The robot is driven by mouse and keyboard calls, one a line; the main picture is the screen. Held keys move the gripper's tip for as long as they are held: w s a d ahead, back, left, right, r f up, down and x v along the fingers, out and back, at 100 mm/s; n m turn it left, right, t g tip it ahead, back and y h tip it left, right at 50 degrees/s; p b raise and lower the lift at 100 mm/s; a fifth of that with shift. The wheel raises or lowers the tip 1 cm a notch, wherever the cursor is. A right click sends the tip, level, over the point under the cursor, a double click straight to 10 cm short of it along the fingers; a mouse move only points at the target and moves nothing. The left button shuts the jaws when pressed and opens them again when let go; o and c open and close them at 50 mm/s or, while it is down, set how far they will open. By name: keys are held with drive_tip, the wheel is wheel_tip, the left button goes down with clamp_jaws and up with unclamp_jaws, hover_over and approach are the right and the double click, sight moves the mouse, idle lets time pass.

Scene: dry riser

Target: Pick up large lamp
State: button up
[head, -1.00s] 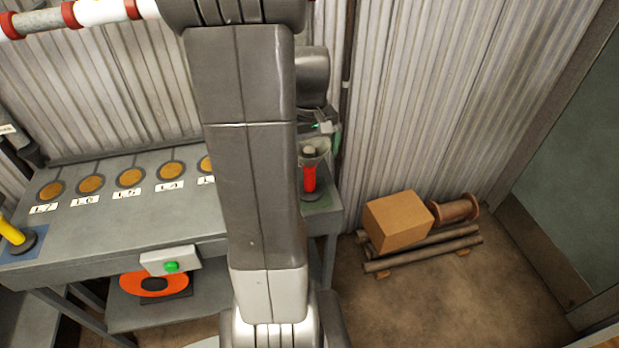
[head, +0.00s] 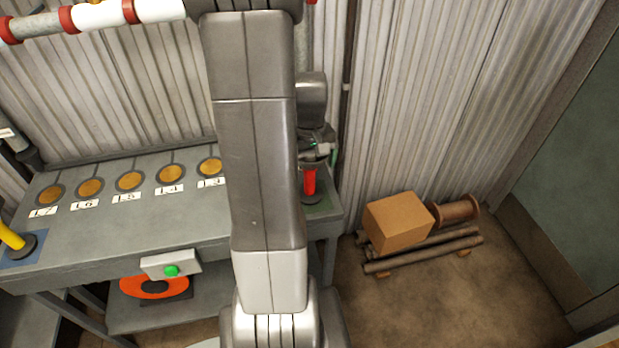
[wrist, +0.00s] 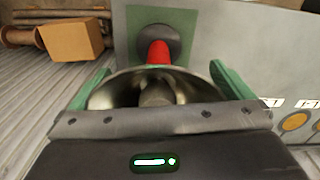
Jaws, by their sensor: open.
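A lamp (head: 309,182) with a red body stands upright on a green patch at the right end of the workbench. Its lower part shows right of my arm in the head view; its top is largely hidden by my gripper. In the wrist view its red body (wrist: 158,53) sits beyond a wide silvery flared head (wrist: 117,92). My gripper (wrist: 161,74) is open, with its green fingers on either side of the flared head. I cannot tell whether they touch it. In the head view my gripper (head: 322,150) is over the lamp, partly hidden behind my arm.
The workbench (head: 130,225) has a row of round brown discs with number labels. A yellow-handled item (head: 12,237) stands at its left end. A green-button box (head: 171,265) is on its front edge. A cardboard box (head: 398,222) lies on pipes to the right, beside a spool (head: 455,209).

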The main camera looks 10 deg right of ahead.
drive_tip(key=c, duration=1.7)
drive_tip(key=shift+c, duration=0.2)
drive_tip(key=shift+r, duration=0.1)
